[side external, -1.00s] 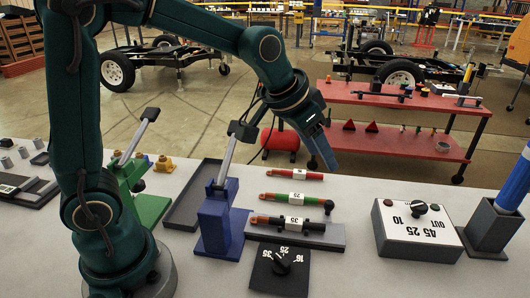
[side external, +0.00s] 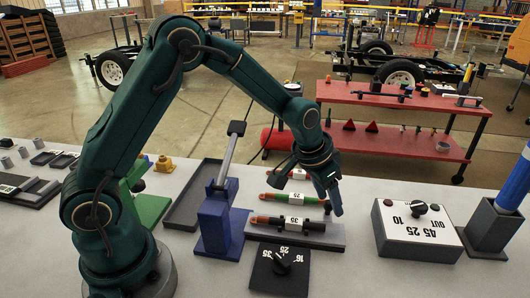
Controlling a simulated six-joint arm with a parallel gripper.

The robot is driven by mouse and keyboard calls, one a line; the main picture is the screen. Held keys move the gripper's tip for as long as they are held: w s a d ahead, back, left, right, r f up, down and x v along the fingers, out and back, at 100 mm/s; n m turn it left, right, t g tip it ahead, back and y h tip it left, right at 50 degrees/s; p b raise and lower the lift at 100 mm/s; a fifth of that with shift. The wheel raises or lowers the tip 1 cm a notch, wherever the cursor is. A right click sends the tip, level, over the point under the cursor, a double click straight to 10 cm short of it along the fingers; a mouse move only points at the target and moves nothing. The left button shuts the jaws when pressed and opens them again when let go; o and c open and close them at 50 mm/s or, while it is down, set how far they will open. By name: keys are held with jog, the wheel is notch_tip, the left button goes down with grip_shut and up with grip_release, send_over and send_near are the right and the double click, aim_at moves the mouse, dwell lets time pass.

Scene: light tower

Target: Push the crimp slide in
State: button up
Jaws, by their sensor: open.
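The blue crimp press (side external: 213,222) stands left of centre with its grey lever (side external: 228,155) raised. A flat grey slide (side external: 325,238) extends right from the foot of the press. A black cable marked 35 (side external: 272,219) with a reddish end lies along the slide. My gripper (side external: 308,192) is open, tilted down, above the table just behind the slide and over the green and red cables. It looks empty. Its jaws hide part of those cables. Whether a fingertip touches the slide's right end, I cannot tell.
A dark dial block marked 16, 25, 35 (side external: 281,270) sits in front of the slide. A white box with a knob (side external: 416,230) and a blue post (side external: 494,222) stand at right. A dark tray (side external: 185,207) and green press (side external: 148,207) are at left.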

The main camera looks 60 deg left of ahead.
grip_shut()
dwell(1.4)
